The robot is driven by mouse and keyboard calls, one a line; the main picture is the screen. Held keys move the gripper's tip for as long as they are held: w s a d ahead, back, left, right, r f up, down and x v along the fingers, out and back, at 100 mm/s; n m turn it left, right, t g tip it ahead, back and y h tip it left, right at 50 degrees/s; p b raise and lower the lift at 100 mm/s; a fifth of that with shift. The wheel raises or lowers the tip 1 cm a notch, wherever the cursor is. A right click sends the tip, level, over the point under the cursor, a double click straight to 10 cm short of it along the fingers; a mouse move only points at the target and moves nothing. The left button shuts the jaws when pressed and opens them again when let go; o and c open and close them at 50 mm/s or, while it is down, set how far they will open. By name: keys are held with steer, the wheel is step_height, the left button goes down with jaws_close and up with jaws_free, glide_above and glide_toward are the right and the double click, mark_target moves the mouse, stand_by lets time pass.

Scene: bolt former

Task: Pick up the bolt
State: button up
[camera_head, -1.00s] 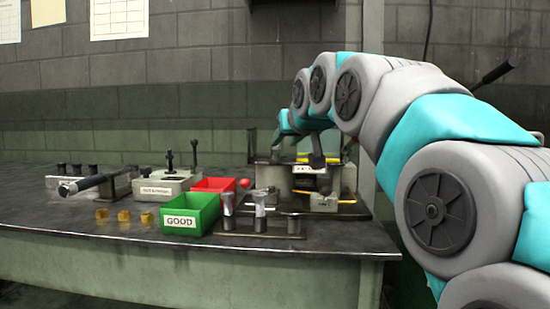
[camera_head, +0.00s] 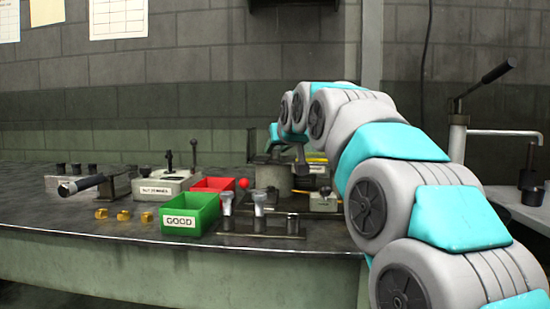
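Two shiny metal pieces that look like bolts, the left one (camera_head: 226,201) and the right one (camera_head: 260,203), stand upright in a dark rack at the front of the bench. I cannot tell which bolt the task means. My gripper (camera_head: 271,157) is at the far end of my arm, over the back right of the bench by the grey machine (camera_head: 270,177). It is small and partly hidden there, so its fingers and anything between them cannot be made out. It is behind and above the rack, apart from the two metal pieces.
A green bin labelled GOOD (camera_head: 190,214) and a red bin (camera_head: 212,184) stand left of the rack. A lever press (camera_head: 458,135) stands at right.

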jaws_close()
stand_by(0.4)
step_height(320, 180, up, 10)
steer(key=p, duration=0.7)
